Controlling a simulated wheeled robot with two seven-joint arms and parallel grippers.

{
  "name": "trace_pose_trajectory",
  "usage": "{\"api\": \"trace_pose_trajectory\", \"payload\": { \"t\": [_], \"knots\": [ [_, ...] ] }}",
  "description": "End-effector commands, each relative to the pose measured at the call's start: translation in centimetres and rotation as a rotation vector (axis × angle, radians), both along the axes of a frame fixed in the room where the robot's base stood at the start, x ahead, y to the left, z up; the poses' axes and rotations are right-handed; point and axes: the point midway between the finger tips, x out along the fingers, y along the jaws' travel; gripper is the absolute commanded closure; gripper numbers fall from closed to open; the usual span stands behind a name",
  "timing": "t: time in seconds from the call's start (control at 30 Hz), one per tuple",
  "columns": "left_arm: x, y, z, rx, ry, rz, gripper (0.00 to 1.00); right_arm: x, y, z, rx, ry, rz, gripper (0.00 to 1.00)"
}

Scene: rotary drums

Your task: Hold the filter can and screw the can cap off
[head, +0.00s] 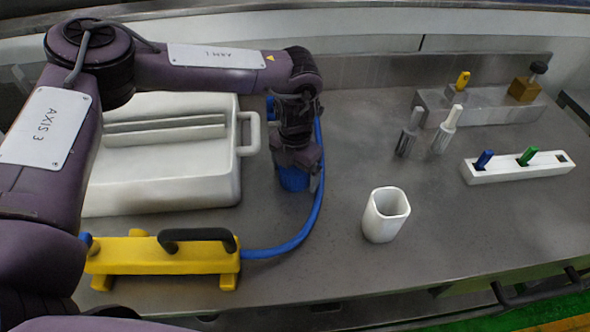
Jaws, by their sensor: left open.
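A blue round body (293,180), likely the filter can, stands on the grey metal bench left of the middle. My left gripper (296,160) points down right over it, its open jaws at the upper part of the blue body. The gripper hides the top, so I cannot tell the can cap apart or whether the jaws touch it. My right gripper is not in view.
A blue hose (318,190) curves close by on the right, from a yellow handled unit (165,258). The bench between is clear.

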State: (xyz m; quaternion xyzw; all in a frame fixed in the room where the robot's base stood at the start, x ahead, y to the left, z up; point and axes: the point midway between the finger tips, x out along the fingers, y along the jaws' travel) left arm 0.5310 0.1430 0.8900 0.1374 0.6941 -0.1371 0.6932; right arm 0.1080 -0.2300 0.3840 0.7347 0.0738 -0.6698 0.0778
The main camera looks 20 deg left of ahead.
Motion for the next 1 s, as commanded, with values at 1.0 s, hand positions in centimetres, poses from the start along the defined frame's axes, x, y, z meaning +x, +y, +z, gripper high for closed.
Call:
{"api": "trace_pose_trajectory", "payload": {
  "t": [1.0],
  "knots": [
    [0.0,0.0,12.4,0.0,-0.001,-0.001,0.09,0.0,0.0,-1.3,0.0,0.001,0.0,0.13]
  ]
}}
